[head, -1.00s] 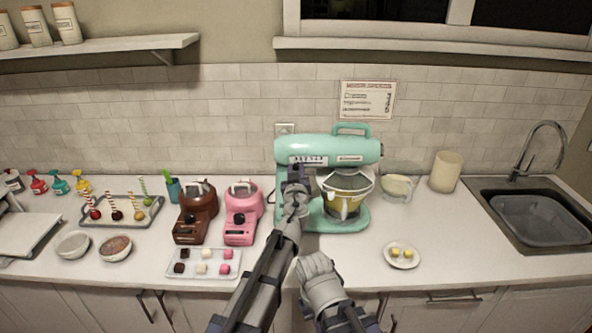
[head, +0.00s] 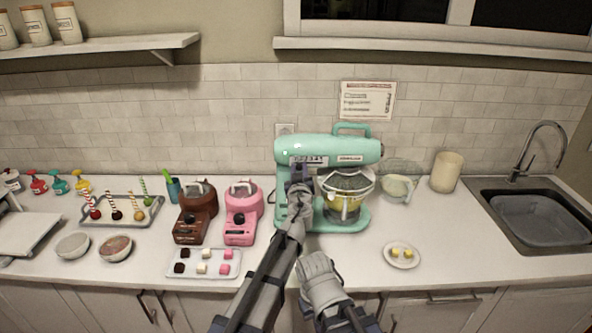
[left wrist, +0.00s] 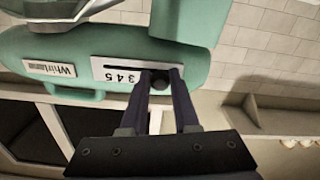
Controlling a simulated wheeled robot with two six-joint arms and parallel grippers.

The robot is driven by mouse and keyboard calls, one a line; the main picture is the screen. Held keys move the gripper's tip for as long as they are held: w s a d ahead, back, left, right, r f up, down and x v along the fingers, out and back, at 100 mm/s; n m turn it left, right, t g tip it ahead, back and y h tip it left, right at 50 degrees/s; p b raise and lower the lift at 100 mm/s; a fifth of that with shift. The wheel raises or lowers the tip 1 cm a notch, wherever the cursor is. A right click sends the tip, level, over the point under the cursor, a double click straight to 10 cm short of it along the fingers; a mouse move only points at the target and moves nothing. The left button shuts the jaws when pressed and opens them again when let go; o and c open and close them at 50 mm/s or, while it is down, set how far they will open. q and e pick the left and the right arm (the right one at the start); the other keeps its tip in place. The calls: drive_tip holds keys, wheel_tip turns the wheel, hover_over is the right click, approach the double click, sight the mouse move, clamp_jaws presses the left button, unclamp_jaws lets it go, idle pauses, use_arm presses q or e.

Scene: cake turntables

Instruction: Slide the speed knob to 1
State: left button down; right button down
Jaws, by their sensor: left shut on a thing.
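The mint-green stand mixer (head: 350,150) stands at the back middle of the counter. On the side of its head is a white speed plate (head: 308,160), which also shows upside down in the left wrist view (left wrist: 112,68). There the numerals 3, 4 and 5 are readable, and the rest of the scale is hidden by my fingers. The round black speed knob (left wrist: 158,80) sits between the fingertips of my left gripper (head: 299,173), which is shut on it, at the right of the readable numerals in that view. My right gripper is not in view; only its arm shows.
A glass bowl (head: 345,198) is under the mixer head. Brown (head: 190,230) and pink (head: 240,232) small machines stand to the left, with a tray of cubes (head: 205,275) in front. A plate (head: 402,264) and sink (head: 540,220) are right.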

use_arm(q)
drive_tip(key=c, duration=0.7)
unclamp_jaws()
drive_tip(key=shift+d, duration=0.2)
drive_tip(key=s, duration=0.8)
drive_tip(key=shift+w, duration=0.1)
